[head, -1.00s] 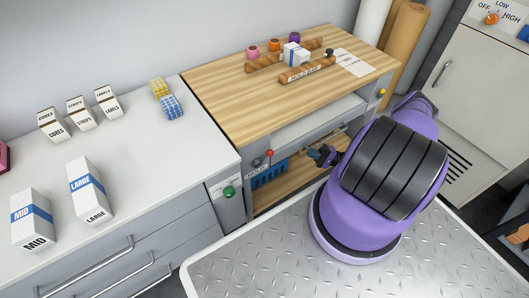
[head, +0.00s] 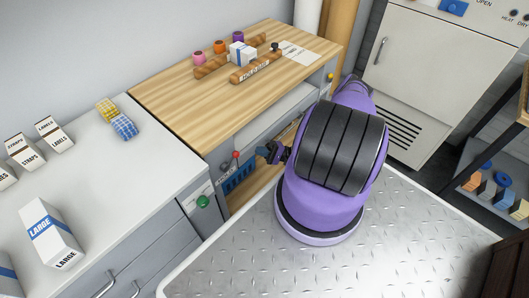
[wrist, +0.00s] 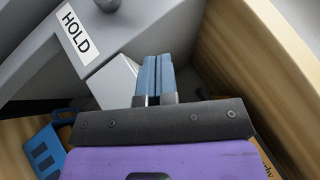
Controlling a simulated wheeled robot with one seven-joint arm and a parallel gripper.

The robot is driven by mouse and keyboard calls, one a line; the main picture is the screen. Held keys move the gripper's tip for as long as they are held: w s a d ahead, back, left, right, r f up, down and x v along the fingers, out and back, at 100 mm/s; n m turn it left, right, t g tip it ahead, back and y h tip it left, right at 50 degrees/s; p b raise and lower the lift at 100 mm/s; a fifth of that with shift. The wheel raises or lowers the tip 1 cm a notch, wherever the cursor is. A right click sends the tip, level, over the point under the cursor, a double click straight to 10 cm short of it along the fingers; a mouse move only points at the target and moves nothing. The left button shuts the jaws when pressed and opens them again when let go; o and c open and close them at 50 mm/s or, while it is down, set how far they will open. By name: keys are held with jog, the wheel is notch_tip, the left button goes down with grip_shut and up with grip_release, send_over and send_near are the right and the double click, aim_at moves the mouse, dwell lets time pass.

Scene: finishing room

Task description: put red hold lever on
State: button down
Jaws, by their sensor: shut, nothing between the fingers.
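The hold lever shows as a small red ball (head: 236,154) on the grey front of the wood-topped bench in the head view. A HOLD label (wrist: 75,32) is at the upper left of the wrist view, with part of a grey knob (wrist: 107,4) beside it. I cannot make out the red ball in the wrist view. My gripper (head: 262,151) is just right of the red ball in the head view, apart from it in the picture. Its blue fingers (wrist: 157,76) are together and empty in the wrist view.
A blue basket (head: 239,178) sits in the bench's lower opening, close below my gripper. A green button (head: 203,201) is on the white counter's end. The wooden benchtop (head: 190,108) holds rolls, a small box and a bar. A white cabinet (head: 430,75) stands behind at right.

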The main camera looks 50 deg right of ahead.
aim_at(231, 161)
jog(key=w+a+r, duration=0.2)
jog(key=a+r, duration=0.2)
jog(key=a, duration=0.3)
jog(key=shift+a, duration=0.25)
